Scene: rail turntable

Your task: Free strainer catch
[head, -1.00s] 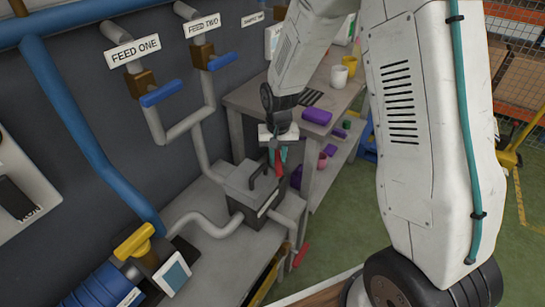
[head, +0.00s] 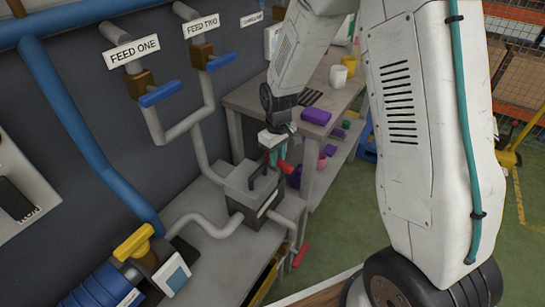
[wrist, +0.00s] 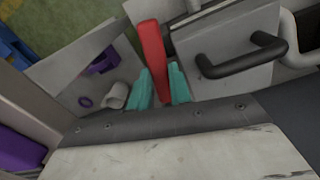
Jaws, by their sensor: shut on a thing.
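The strainer (head: 240,197) is a grey box with a black handle on its lid, standing on the grey bench in the head view. Its lid and black handle (wrist: 240,55) fill the upper right of the wrist view. The red catch (wrist: 152,50) is a bar beside the lid. In the head view, the red catch (head: 285,167) sticks out to the right of the teal fingers. My gripper (wrist: 161,88) is shut on the red catch, with a teal finger on each side. In the head view, my gripper (head: 273,157) is just above the strainer's back right side.
Grey pipes run to both sides of the strainer. A red handle (head: 300,255) hangs at the bench's right edge. Blue-handled valves labelled FEED ONE (head: 160,95) and FEED TWO (head: 221,61) are on the wall. A table (head: 245,98) with mugs and purple items stands behind.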

